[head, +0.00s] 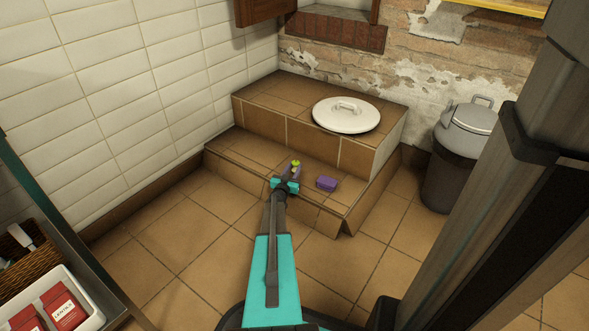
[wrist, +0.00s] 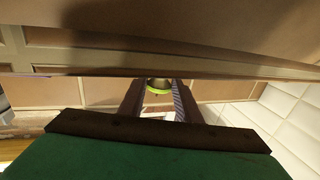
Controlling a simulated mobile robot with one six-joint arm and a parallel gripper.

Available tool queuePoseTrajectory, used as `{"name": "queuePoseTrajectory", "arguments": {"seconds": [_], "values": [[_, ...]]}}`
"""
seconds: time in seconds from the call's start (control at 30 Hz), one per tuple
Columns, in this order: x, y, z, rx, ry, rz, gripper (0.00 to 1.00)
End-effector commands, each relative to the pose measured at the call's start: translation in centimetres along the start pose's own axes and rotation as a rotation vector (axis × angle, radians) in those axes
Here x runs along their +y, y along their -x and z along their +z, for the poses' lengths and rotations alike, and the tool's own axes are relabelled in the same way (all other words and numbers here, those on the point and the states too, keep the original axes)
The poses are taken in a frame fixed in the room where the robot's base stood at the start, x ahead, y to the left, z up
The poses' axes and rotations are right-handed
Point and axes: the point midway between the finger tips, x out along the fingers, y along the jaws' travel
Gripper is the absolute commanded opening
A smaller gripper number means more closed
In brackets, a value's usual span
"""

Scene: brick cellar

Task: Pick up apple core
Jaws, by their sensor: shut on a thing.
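The apple core (head: 296,163), small and yellow-green, shows at the far end of my arm in the head view, over the lower tiled step. My gripper (head: 291,173) is shut on it. In the wrist view the core (wrist: 158,87) shows between the two dark fingers of my gripper (wrist: 158,92), with a yellow-green rim and a darker middle. Whether the core touches the step or is clear of it cannot be told.
A small purple object (head: 327,184) lies on the lower step (head: 240,151), right of my gripper. A white round lid (head: 346,115) lies on the upper step. A dark bin (head: 455,170) stands at right. White tiled wall (head: 110,90) is at left; open floor (head: 190,240) lies in front.

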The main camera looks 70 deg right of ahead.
Motion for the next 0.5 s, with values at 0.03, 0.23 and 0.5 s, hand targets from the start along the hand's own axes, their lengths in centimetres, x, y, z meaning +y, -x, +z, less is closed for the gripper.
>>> {"name": "queuePoseTrajectory", "arguments": {"seconds": [0.03,0.23,0.5], "values": [[0.0,0.0,-0.4,0.000,0.000,0.000,0.09],[0.0,0.0,-1.9,0.001,0.000,0.000,0.09],[0.5,2.2,-3.9,-0.002,0.001,0.000,0.09]]}}
